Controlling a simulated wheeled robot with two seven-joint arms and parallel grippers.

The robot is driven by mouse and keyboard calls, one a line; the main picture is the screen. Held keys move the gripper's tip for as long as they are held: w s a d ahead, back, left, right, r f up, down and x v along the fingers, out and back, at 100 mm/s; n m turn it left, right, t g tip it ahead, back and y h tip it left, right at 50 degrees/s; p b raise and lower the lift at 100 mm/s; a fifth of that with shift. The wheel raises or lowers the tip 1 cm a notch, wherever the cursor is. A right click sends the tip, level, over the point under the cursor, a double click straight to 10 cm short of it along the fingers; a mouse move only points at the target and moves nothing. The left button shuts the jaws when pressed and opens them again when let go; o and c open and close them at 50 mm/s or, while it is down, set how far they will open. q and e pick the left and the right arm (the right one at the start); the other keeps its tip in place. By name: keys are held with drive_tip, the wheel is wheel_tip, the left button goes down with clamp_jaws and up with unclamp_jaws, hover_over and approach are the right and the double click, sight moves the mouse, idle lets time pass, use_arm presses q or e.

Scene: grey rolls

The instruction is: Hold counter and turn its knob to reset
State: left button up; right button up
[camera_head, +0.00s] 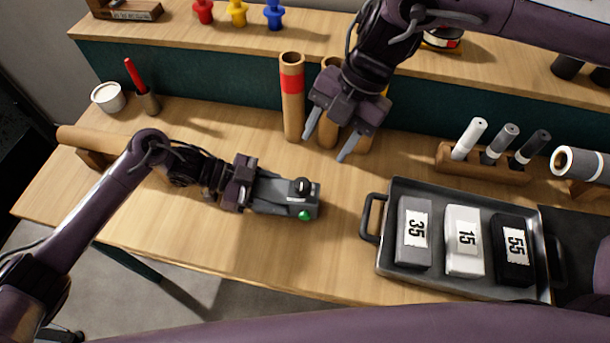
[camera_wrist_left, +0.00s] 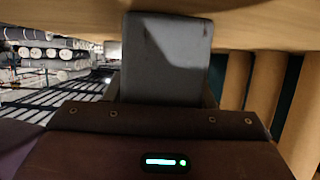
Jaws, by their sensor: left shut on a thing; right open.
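The counter (camera_head: 270,206) is a small grey block with a black knob (camera_head: 302,187) on top and a green button (camera_head: 305,215) at its right end. It is at the middle of the wooden table. My left gripper (camera_head: 253,194) is shut on the counter's left end. In the left wrist view the counter's grey body (camera_wrist_left: 165,60) shows between the fingers. My right gripper (camera_head: 326,145) is open and empty, above and behind the counter, with its fingers pointing down and apart from the knob.
A metal tray (camera_head: 371,240) with grey, white and black numbered blocks stands to the right. Cardboard tubes (camera_head: 292,110) stand behind the right gripper. A wooden rack (camera_head: 480,165) holds several small rolls. A white cup (camera_head: 108,97) is at the back left. The table's front left is clear.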

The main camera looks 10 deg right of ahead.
sight(302, 183)
drive_tip(key=a+f+m, duration=0.1)
drive_tip(key=f+m, duration=0.2)
drive_tip(key=a+f+m, duration=0.1)
drive_tip(key=f+m, duration=0.2)
drive_tip(key=f, duration=0.1)
drive_tip(key=s+a+f+m, duration=0.1)
drive_tip(key=a+f+m, duration=0.1)
drive_tip(key=f+m, duration=0.1)
drive_tip(key=shift+f, duration=0.35)
idle(0.3)
drive_tip(key=c, duration=1)
